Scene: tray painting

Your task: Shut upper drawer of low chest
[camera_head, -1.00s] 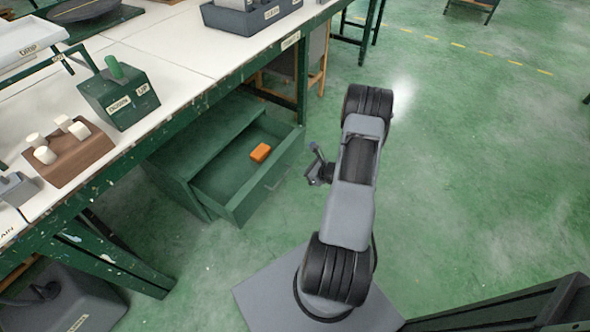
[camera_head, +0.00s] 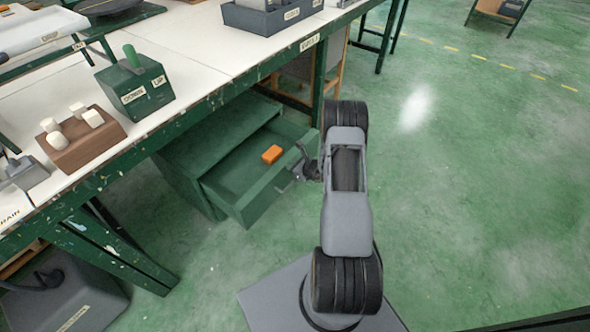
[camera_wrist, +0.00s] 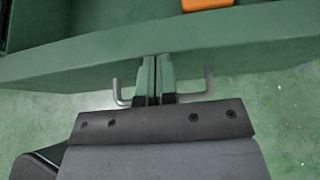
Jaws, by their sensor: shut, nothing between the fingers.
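The green low chest (camera_head: 183,165) stands under the workbench with its upper drawer (camera_head: 247,207) pulled out. An orange block (camera_head: 271,154) lies inside the drawer; its edge also shows at the top of the wrist view (camera_wrist: 205,4). The drawer front (camera_wrist: 230,55) crosses the wrist view, with a grey bar handle (camera_wrist: 120,92) on it. My gripper (camera_wrist: 157,60) is shut and empty, its fingertips at the drawer front between the two ends of the handle. Whether they touch the front is unclear. In the head view my gripper (camera_head: 300,160) is at the drawer's outer side.
The white-topped workbench (camera_head: 190,60) overhangs the chest and carries a green DOWN/UP box (camera_head: 135,88) and a wooden block with white pegs (camera_head: 80,140). A bench leg (camera_head: 318,85) stands behind the drawer. The floor to the right is clear.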

